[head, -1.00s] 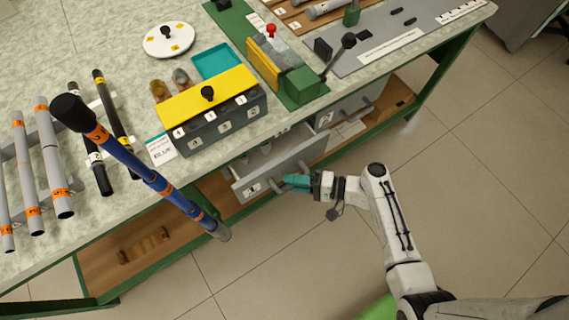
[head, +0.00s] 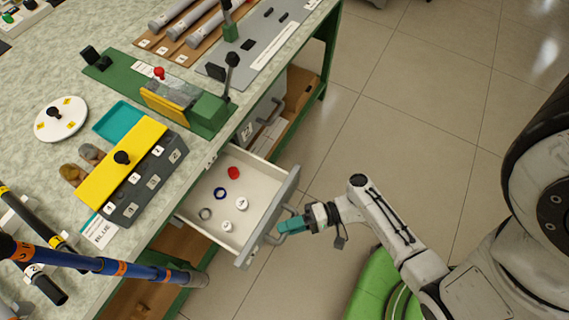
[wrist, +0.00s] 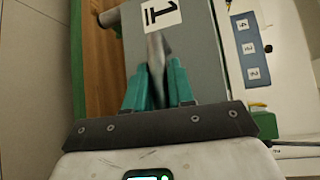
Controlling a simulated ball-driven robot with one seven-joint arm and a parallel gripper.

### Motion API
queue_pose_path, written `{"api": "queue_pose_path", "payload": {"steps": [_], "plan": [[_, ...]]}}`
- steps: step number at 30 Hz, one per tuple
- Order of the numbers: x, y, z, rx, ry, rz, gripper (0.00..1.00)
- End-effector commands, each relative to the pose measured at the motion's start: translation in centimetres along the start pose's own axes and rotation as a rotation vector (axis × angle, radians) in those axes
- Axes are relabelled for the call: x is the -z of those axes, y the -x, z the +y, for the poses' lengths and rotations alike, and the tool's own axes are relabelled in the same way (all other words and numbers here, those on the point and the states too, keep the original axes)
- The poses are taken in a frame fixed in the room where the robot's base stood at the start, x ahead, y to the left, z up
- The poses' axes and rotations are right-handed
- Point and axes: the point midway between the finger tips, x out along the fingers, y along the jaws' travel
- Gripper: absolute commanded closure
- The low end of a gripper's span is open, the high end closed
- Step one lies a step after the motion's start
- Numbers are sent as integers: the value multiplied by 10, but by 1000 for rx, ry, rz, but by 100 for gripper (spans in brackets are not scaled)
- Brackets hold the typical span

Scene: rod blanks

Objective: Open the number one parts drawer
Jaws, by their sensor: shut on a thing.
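The number one parts drawer (head: 203,221) is pulled out from under the bench in the head view, and its pale inside shows. Its grey front (head: 270,222) faces my arm. In the wrist view the grey drawer front (wrist: 195,50) bears a label with a 1 (wrist: 160,14). My gripper (head: 291,226) has teal fingers and is shut on the drawer handle (wrist: 157,50). The fingers (wrist: 158,85) hide part of the handle. Inside the drawer lie a red disc (head: 234,173), a blue ring (head: 220,193), a grey ring (head: 205,213) and white labelled round pieces (head: 242,203).
Drawer number two (head: 262,115) is shut, farther along the bench. A yellow-topped numbered box (head: 125,165) and a green fixture (head: 207,113) stand on the bench top. A blue rod (head: 110,267) juts over the bench edge. The floor to the right is clear.

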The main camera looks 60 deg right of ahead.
Motion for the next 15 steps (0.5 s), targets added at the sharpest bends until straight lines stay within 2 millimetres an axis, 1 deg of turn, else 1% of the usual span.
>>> {"api": "queue_pose_path", "payload": {"steps": [7,8,13,15], "plan": [[0,0,1,-2,-2,1,100],[0,0,1,-2,-2,1,74],[0,0,1,-2,-1,1,57],[0,0,1,-1,-1,0,57]]}}
